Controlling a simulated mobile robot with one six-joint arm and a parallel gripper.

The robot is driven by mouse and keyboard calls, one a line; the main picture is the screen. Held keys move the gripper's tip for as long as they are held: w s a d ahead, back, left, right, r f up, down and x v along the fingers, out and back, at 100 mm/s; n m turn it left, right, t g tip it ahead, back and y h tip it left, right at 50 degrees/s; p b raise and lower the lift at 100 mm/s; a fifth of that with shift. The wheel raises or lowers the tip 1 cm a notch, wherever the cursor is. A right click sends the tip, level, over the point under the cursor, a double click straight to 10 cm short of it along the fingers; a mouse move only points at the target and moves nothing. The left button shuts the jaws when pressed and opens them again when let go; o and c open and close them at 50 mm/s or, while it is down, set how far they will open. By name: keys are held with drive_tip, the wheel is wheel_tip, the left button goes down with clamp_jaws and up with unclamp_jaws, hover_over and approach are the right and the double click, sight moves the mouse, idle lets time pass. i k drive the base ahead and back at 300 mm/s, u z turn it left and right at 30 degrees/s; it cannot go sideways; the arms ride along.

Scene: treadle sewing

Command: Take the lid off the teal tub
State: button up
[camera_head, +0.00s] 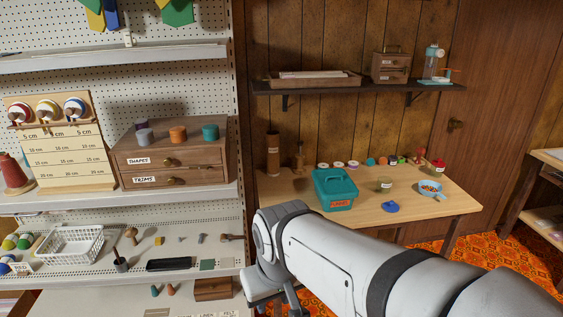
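A teal box-shaped tub (336,193) with a handle on top and an orange label on its front stands on the left of the wooden table. Its top looks closed. My gripper (290,298) is low in the picture, in front of and below the table, apart from these tubs. It is small, dark and partly cut off, so its opening is unclear.
The wooden table (460,201) also bears a blue lid-like piece (390,206), a jar (384,184), a blue bowl (430,187) and several spools at the back. The drawer box (130,166) stands on a pegboard shelf. A dark shelf (350,88) hangs above the table.

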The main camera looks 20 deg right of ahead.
sight(335, 184)
drive_tip(key=z, duration=0.6)
drive_tip(key=i, duration=1.55)
drive_tip(key=z, duration=0.6)
drive_tip(key=k, duration=0.7)
drive_tip(key=z, duration=0.2)
drive_tip(key=i, duration=0.8)
drive_tip(key=u, duration=0.15)
